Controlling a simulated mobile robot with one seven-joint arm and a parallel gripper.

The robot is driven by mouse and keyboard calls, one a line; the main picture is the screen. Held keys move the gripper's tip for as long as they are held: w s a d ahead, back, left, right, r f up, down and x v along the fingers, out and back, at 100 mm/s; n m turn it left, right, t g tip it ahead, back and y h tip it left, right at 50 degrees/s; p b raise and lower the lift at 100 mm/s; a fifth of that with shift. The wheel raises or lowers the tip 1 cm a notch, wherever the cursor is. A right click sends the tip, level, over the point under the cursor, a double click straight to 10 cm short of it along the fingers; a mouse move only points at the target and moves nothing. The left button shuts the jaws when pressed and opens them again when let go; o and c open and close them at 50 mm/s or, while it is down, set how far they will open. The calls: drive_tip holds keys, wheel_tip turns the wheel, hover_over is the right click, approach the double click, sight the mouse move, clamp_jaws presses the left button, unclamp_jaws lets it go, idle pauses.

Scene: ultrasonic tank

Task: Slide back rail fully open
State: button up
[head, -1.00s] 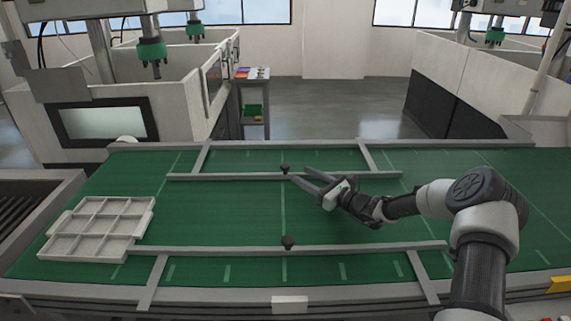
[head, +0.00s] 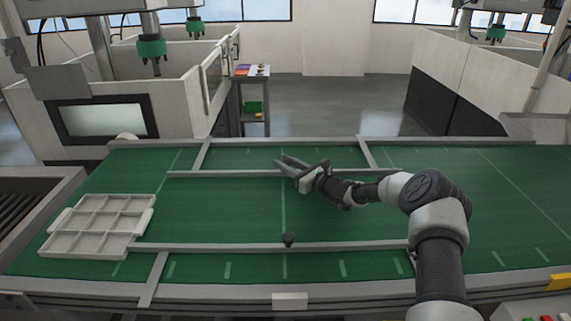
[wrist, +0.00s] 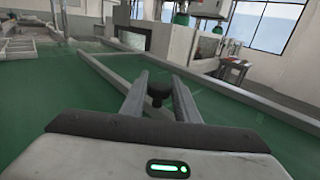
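The back rail (head: 220,174) is a grey bar lying across the far part of the green belt, with side arms running back from it. Its dark knob (wrist: 158,91) shows between my fingers in the wrist view; in the head view my gripper hides it. My gripper (head: 281,160) is over the rail's middle, fingers pointing back and left. In the wrist view my gripper (wrist: 160,88) is open, one finger on each side of the knob, with a gap visible. I cannot tell whether either finger touches it.
The front rail (head: 210,247) crosses the near belt and has its own dark knob (head: 288,239). A white divided tray (head: 94,230) lies at the left. The belt between the rails is mostly clear. A tank housing (head: 180,115) stands behind at the left.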

clamp_jaws()
drive_tip(key=shift+w+f+b, duration=0.25)
drive_tip(key=shift+w+b, duration=0.1)
drive_tip(key=shift+b, duration=0.35)
drive_tip(key=w+b, duration=0.4)
drive_tip(key=b, duration=0.1)
drive_tip(key=w+b, duration=0.2)
drive_tip(key=b, duration=0.1)
drive_tip(key=shift+w+f, duration=0.1)
drive_tip(key=shift+f, duration=0.15)
drive_tip(key=shift+w+r+b, duration=0.1)
drive_tip(key=shift+w+b, duration=0.3)
drive_tip(key=shift+b, duration=0.1)
drive_tip(key=shift+w+r, duration=0.15)
drive_tip(key=shift+w, duration=0.05)
drive_tip(key=shift+d+r, duration=0.1)
drive_tip(key=shift+r, duration=0.3)
drive_tip(key=shift+o, duration=0.5)
unclamp_jaws()
drive_tip(key=shift+w, duration=0.1)
drive_tip(key=o, duration=0.4)
drive_tip(key=shift+w+f, duration=0.1)
drive_tip(key=shift+f, duration=0.05)
